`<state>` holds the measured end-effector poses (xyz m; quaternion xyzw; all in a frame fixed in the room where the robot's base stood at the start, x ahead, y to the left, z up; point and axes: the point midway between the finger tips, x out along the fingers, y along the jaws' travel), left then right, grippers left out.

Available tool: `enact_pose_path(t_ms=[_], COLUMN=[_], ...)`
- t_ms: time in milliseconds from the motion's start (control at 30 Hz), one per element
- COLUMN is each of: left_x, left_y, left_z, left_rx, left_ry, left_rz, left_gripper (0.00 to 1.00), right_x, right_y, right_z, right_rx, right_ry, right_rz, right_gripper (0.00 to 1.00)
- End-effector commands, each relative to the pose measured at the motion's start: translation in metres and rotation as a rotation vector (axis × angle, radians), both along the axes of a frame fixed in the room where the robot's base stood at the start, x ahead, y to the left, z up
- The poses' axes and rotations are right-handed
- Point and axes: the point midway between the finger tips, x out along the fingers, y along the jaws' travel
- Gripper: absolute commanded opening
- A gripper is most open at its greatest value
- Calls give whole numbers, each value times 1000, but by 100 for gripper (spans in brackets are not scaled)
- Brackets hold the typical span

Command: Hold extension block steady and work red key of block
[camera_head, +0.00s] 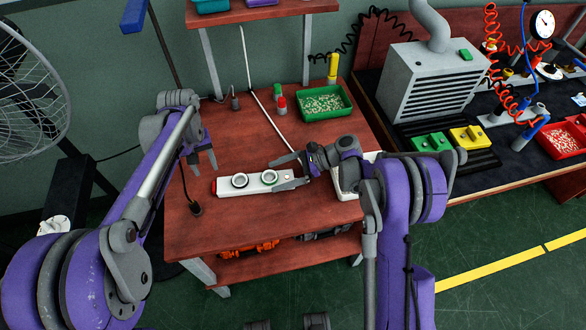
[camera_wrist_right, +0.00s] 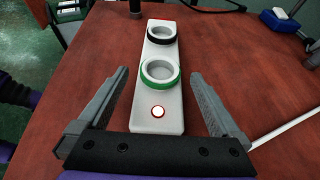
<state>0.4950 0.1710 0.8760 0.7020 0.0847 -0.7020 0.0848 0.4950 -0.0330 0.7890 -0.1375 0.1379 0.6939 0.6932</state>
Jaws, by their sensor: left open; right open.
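The extension block (camera_head: 254,183) is a pale, long bar lying flat on the red-brown table, with two round sockets on top. It also shows in the right wrist view (camera_wrist_right: 147,90), one socket ringed black, the nearer one green. A red part (camera_head: 214,187) is at its left end, the far end in the wrist view. My left gripper (camera_head: 204,161) is open above the table, beyond the block's left end.
A green tray of small pieces (camera_head: 324,116), a red-capped bottle (camera_head: 282,107) and a yellow cylinder (camera_head: 333,66) stand at the back. A dark cable end (camera_head: 196,209) lies left of the block. A thin white rod (camera_head: 270,120) crosses the table behind it. The front table area is clear.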

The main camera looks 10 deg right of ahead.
Motion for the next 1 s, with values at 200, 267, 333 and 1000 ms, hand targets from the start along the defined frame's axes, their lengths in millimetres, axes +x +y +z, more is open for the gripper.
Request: enact_pose_path(t_ms=[200,267,333,1000], left_x=[0,0,0,0], left_y=[0,0,0,0], left_z=[0,0,0,0], left_rx=[0,0,0,0], left_ry=[0,0,0,0], left_rz=[0,0,0,0], left_gripper=[50,50,50,50], right_x=[0,0,0,0], right_y=[29,33,36,38], right_z=[-12,-14,-15,-16], right_rx=[0,0,-1,-1], right_ry=[0,0,0,0], right_rz=[1,1,0,-1], right_gripper=[100,100,100,37])
